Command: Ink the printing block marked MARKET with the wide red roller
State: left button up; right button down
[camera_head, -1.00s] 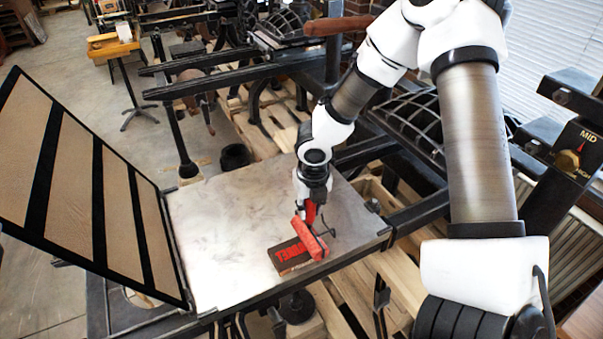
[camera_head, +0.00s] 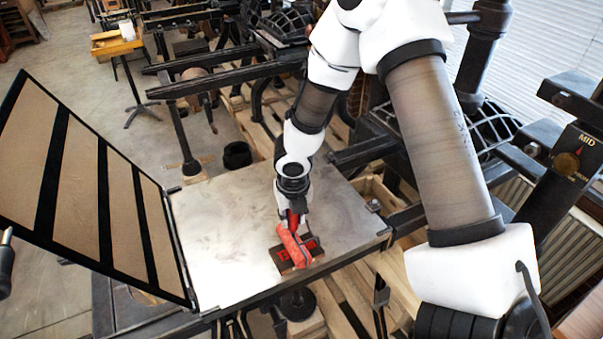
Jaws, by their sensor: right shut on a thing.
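The printing block (camera_head: 306,261) lies on the pale metal press bed near its front edge, a dark slab with raised red letters. The letters are too small and too covered to read as a word. The wide red roller (camera_head: 292,246) lies across the middle of the block, hiding part of its face; I cannot tell for sure whether it touches. My right gripper (camera_head: 292,217) points down from above and is shut on the roller's red handle.
The metal bed (camera_head: 230,225) is bare around the block. A slatted hinged frame (camera_head: 85,180) stands raised to its left. A dark press post with a dial (camera_head: 567,164) stands at the right. A black round pot (camera_head: 237,155) sits behind the bed.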

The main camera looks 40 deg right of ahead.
jog(key=a, duration=0.2)
jog(key=w+a, duration=0.1)
jog(key=a, duration=0.1)
jog(key=shift+a, duration=0.3)
jog(key=shift+d, duration=0.1)
jog(key=shift+r, duration=2.5)
